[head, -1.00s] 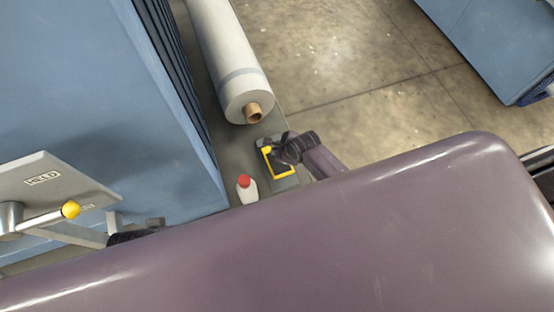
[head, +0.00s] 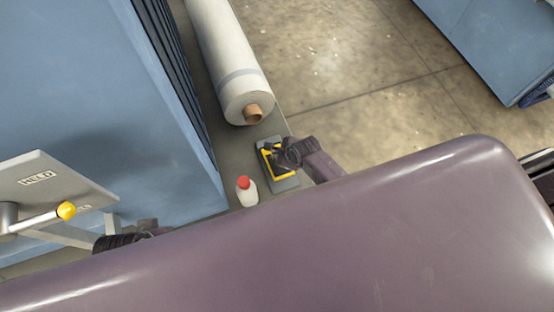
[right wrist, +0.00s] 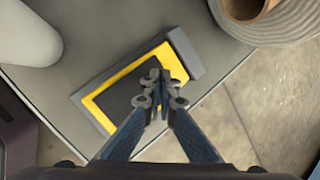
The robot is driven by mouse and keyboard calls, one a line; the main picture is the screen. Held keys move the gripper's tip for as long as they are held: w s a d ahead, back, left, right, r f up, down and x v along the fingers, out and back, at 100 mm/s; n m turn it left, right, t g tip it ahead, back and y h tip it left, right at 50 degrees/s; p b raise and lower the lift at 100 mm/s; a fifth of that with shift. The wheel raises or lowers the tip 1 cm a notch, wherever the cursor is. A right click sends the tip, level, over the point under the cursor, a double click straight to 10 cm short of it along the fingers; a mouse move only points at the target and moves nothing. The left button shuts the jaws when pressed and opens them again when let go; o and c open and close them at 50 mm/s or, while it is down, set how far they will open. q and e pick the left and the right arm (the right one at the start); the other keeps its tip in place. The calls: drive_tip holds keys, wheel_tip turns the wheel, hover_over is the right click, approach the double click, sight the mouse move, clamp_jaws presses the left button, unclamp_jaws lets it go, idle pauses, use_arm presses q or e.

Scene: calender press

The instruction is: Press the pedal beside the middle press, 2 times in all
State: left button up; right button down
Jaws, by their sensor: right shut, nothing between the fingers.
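The pedal (head: 280,180) is a dark plate in a yellow frame on a grey base, on the grey platform beside the blue press (head: 90,90). It also shows in the right wrist view (right wrist: 101,103), below the fingers. My right gripper (head: 268,155) is shut and empty, with its fingertips (right wrist: 160,82) over the pedal's yellow-framed part. I cannot tell whether the tips touch it. My left gripper (head: 148,224) shows only partly at the lower left, beside the press; its fingers are not clear.
A white bottle with a red cap (head: 246,191) stands just left of the pedal. A large pale roll with a cardboard core (head: 228,65) lies behind it. A grey panel and a yellow-knobbed lever (head: 66,211) are at the left. Open concrete floor (head: 350,70) lies to the right.

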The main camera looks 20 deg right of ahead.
drive_tip(key=shift+f, duration=0.2)
idle(0.7)
drive_tip(key=shift+s+f, duration=0.1)
drive_tip(key=shift+f, duration=0.1)
use_arm(q)
drive_tip(key=shift+r, duration=0.15)
drive_tip(key=shift+r, duration=0.2)
use_arm(e)
drive_tip(key=shift+f, duration=0.15)
